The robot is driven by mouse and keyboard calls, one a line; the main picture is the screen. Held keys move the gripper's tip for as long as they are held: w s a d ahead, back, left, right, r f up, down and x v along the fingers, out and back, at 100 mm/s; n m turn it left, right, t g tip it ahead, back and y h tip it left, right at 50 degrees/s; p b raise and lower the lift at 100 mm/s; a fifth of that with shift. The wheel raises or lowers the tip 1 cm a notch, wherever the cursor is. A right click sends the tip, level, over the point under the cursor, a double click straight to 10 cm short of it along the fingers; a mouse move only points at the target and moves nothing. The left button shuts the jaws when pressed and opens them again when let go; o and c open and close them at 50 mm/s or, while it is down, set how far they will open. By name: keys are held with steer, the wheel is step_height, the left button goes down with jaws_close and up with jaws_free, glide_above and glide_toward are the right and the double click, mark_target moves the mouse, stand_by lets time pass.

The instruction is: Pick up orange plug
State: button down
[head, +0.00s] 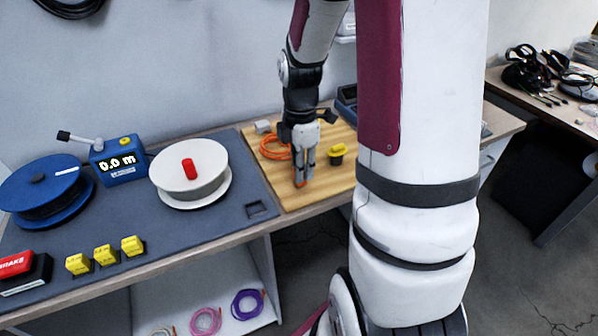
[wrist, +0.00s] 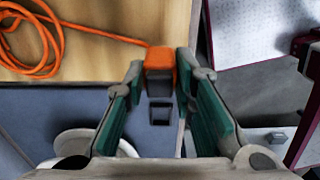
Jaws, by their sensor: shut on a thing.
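The orange plug (wrist: 160,58) is a small block at the end of an orange cable (wrist: 100,33). It sits between the tips of my gripper (wrist: 161,76) in the wrist view, and the jaws are shut on it. In the head view my gripper (head: 304,178) points down over the wooden board (head: 325,182), near its front left part, with a bit of the orange plug (head: 300,185) showing at the fingertips. Whether the plug touches the board or is just above it I cannot tell. The cable's coil (head: 274,148) lies on the board behind and left of my gripper.
A yellow-topped black block (head: 337,153) stands just right of my gripper. Left are a white spool (head: 190,185) with a red knob, a blue meter (head: 122,163) reading 0.0 m, a blue reel (head: 45,190) and yellow blocks (head: 105,255). The grey mat (head: 180,228) has free room in front.

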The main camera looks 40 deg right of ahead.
steer(key=s+a+r+p, duration=0.1)
steer(key=s+a+p, duration=0.2)
steer(key=s, duration=0.9)
steer(key=shift+s+a+r+p, duration=0.15)
steer(key=shift+s+r+p, duration=0.15)
steer(key=shift+p, duration=0.45)
steer(key=shift+r+p, duration=0.1)
steer(key=shift+p, duration=0.5)
steer(key=s+p, duration=0.1)
steer(key=p, duration=0.2)
steer(key=s+p, duration=0.1)
steer(key=p, duration=0.2)
steer(key=shift+a+f, duration=0.2)
steer(key=shift+a, duration=0.2)
